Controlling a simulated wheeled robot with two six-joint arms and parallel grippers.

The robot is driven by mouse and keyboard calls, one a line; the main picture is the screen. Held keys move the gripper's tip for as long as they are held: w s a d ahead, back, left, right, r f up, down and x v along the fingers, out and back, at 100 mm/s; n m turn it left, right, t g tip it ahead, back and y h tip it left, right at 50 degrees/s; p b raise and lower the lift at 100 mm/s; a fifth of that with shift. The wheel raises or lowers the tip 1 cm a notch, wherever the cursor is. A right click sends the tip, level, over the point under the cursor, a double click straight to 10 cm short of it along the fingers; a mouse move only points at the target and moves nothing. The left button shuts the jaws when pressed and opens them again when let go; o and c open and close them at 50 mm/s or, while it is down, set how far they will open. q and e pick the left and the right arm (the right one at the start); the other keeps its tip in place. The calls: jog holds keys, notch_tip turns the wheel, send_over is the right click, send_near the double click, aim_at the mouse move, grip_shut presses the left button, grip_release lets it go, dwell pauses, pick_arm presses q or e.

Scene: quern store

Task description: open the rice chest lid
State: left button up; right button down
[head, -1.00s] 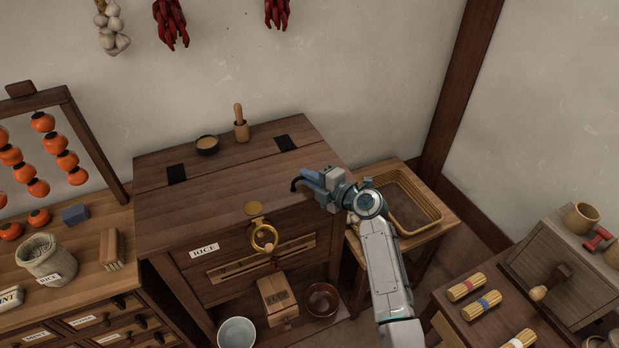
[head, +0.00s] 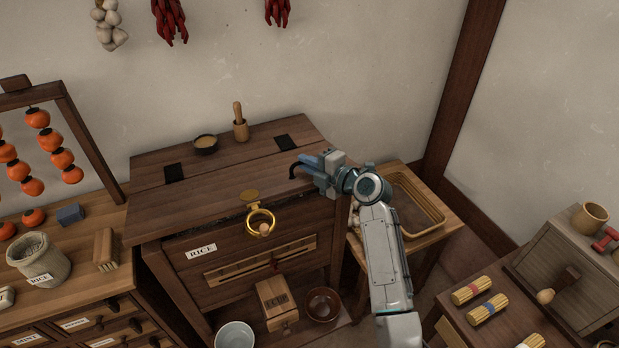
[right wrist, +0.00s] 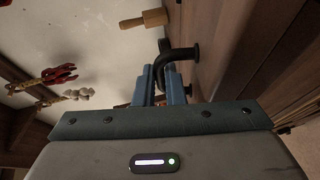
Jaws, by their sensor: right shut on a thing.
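The rice chest (head: 290,225) is dark wood with a RICE label on its front. Its lid (head: 215,192) is slightly raised at the front, with a dark gap under its front edge. Two black hinges (head: 174,173) lie along its back. My right gripper (head: 305,168) is shut on the black lid handle (head: 293,172) at the lid's right side. In the right wrist view the bent black handle (right wrist: 178,54) passes between the blue fingers (right wrist: 166,80). A brass ring (head: 260,224) hangs at the front, with a small wooden peg in it. My left gripper is out of view.
A basket tray (head: 425,215) stands right of the chest. A persimmon rack (head: 62,110) stands at left. The wall is close behind.

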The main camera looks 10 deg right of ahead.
jog(key=shift+m+g+h, duration=0.4)
jog(key=shift+g+h, duration=0.2)
jog(key=shift+g, duration=0.3)
jog(key=r+p, duration=0.1)
jog(key=w+r+p, duration=0.1)
jog(key=r, duration=0.1)
jog(key=w+a+r, duration=0.1)
jog(key=r, duration=0.1)
jog(key=shift+w+p, duration=0.25)
jog(key=shift+p, duration=0.15)
jog(key=shift+w+a+r+g+h+p, duration=0.2)
jog(key=shift+w+r+g+h+p, duration=0.2)
jog(key=shift+w+r+g+p, duration=0.25)
jog(key=shift+w+f, duration=0.15)
